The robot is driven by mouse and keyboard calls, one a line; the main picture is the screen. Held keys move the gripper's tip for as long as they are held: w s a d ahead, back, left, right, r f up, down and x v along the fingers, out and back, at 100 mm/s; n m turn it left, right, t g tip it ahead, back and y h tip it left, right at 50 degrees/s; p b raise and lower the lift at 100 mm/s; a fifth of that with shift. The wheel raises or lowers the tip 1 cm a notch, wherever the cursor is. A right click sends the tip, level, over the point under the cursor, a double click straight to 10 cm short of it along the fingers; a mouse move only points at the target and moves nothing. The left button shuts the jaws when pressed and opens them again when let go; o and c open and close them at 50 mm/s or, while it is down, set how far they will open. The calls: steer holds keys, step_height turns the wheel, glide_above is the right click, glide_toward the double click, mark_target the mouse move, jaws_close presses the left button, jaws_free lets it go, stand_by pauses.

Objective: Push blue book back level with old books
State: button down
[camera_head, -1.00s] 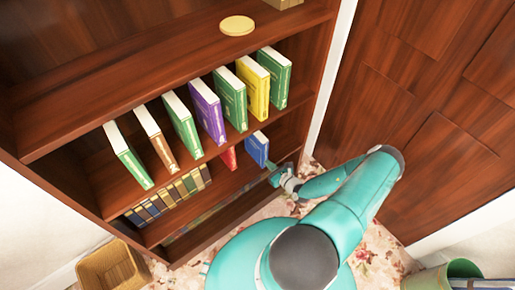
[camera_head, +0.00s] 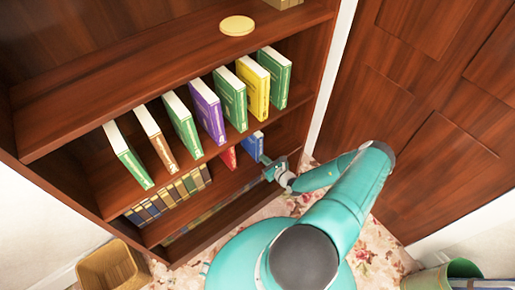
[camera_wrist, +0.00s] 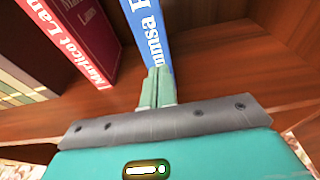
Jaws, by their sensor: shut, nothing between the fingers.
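The blue book (camera_head: 254,145) stands upright on the lower shelf, right of a red book (camera_head: 229,157). In the wrist view the blue book's spine (camera_wrist: 150,35), with white lettering, faces me. My gripper (camera_wrist: 157,75) is shut and empty, its fingertips at the lower end of that spine, seemingly touching it. In the head view my gripper (camera_head: 265,160) is at the front of the blue book, which partly hides behind it and the shelf above. The old books (camera_head: 170,194), brown and dark with gold bands, stand in a row on the left of the same shelf.
The shelf above (camera_head: 70,125) holds several coloured books that overhang the lower shelf. The right side wall of the bookcase (camera_head: 312,85) is close to my gripper. Bare shelf (camera_wrist: 225,70) lies right of the blue book.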

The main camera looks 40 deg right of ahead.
mark_target(259, 154)
steer(key=shift+w, duration=0.15)
steer(key=shift+r+x, duration=0.2)
steer(key=shift+x, duration=0.65)
steer(key=shift+r+x, duration=0.2)
steer(key=shift+x, duration=0.65)
steer(key=f+v, duration=0.2)
steer(key=v, duration=0.7)
steer(key=shift+s, duration=0.5)
stand_by(0.3)
